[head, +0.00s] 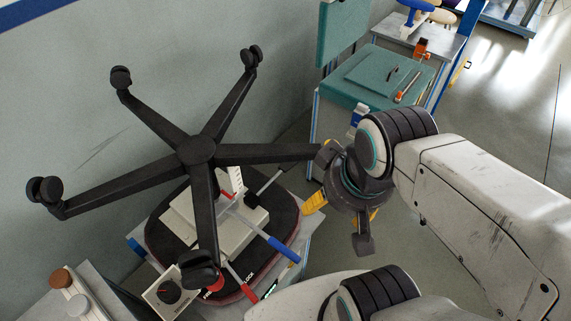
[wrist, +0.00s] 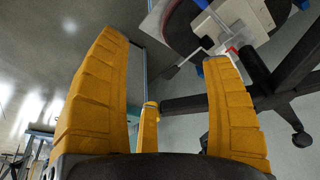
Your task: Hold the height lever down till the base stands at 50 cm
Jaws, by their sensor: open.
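An upturned office chair shows its black five-legged base (head: 197,150) in the head view; it also shows in the wrist view (wrist: 270,100). Its seat (head: 160,250) lies underneath with a pale mechanism box (head: 180,215). A blue-handled lever (head: 272,243), a red-handled lever (head: 241,277) and a black lever (head: 269,183) stick out of the mechanism. I cannot read which one is the height lever. My gripper (head: 345,210) is open and empty, right of the levers and apart from them.
A chair leg ends beside my gripper. A teal-topped bench (head: 350,90) with tools stands behind, and a wall (head: 60,110) is at the left. Floor (head: 500,120) is clear at the right.

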